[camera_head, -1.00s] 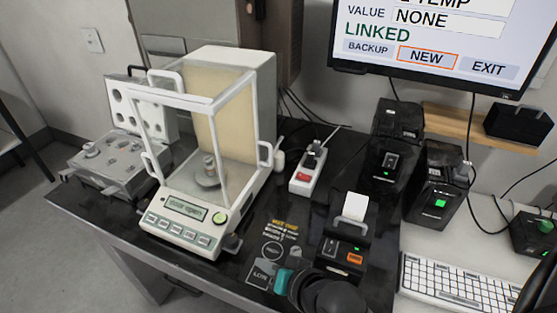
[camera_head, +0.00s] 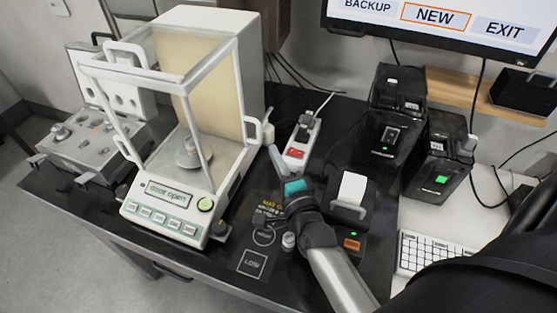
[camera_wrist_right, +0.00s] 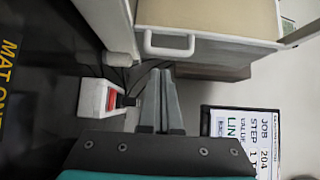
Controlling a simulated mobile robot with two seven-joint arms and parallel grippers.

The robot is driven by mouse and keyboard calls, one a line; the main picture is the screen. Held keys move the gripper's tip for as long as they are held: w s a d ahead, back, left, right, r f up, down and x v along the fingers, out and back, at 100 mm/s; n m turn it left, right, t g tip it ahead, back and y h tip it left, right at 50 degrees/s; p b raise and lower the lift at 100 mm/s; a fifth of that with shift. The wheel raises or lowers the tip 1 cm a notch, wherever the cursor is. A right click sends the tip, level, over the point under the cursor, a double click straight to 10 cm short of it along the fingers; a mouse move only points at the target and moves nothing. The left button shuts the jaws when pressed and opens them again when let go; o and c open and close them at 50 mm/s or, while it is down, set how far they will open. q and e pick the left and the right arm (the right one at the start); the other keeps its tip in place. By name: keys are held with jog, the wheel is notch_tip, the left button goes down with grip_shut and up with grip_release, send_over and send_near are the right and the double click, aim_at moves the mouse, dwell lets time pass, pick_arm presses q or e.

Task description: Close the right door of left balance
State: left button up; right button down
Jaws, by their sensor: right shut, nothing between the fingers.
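The balance (camera_head: 180,200) stands on the black table at the left, with a glass draft shield in a white frame. Its display (camera_head: 168,193) reads "door open". A white handle (camera_head: 252,128) sits on its right side towards the rear; a white handle (camera_wrist_right: 168,48) also shows close up in the right wrist view. My right gripper (camera_wrist_right: 162,85) is shut and empty, apart from the handle. In the head view its teal part (camera_head: 294,186) is right of the balance. My left gripper is not in view.
A white power strip (camera_head: 297,152) with a red switch lies just beyond my right gripper and shows in the wrist view (camera_wrist_right: 100,98). A printer (camera_head: 350,195) and black devices (camera_head: 390,125) stand to the right. A weight case (camera_head: 75,150) is left of the balance.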

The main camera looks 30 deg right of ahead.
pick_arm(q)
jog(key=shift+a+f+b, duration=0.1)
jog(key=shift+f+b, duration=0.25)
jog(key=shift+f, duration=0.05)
pick_arm(e)
jog(key=w+d, duration=0.1)
jog(key=w, duration=0.5)
jog(key=shift+w, duration=0.25)
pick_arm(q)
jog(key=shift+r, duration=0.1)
pick_arm(e)
jog(key=shift+s+a, duration=0.1)
